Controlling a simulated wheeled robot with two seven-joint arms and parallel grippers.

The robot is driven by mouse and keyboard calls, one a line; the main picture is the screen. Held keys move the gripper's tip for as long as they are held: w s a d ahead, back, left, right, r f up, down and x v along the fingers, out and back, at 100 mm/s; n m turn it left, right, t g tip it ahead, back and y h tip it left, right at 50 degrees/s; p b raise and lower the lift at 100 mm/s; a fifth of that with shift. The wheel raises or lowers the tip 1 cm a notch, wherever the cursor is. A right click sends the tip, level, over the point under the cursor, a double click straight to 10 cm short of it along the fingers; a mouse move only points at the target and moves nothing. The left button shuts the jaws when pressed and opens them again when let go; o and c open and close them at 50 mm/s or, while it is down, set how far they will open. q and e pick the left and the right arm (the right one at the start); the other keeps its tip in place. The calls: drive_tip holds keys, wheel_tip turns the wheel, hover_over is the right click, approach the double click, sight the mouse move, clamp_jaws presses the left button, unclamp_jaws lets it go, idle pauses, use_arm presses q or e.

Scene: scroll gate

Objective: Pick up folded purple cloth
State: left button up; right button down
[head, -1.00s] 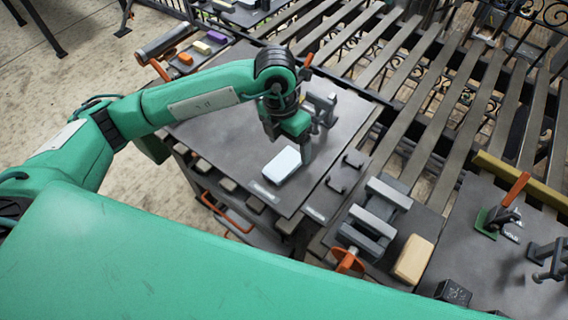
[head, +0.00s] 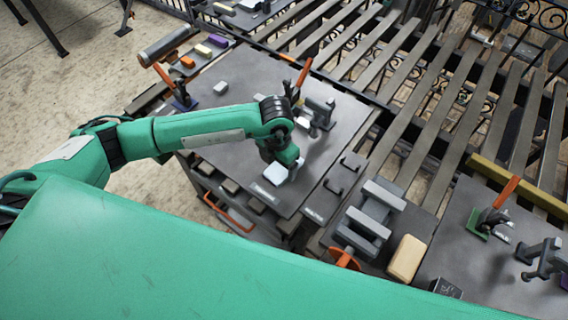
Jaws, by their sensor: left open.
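A small purple block-like piece (head: 217,40), possibly the folded cloth, lies at the back left beside a yellow piece and an orange piece. Another purple patch (head: 564,282) is cut off by the right edge; I cannot tell what it is. My left gripper (head: 292,173) is open and points down over the grey worktop, far from both purple things. It is close beside a pale, folded-looking pad (head: 272,174) and partly covers it; I cannot tell whether they touch. My right gripper is out of view.
A vise (head: 368,222) and a tan block (head: 406,259) are at the right front. A slatted metal gate (head: 430,110) fills the back right.

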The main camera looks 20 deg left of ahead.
sight(278, 171)
use_arm(q)
drive_tip(key=shift+f+p, duration=0.4)
drive_tip(key=shift+f, duration=1.1)
drive_tip(key=c, duration=1.1)
drive_tip(key=shift+r, duration=0.15)
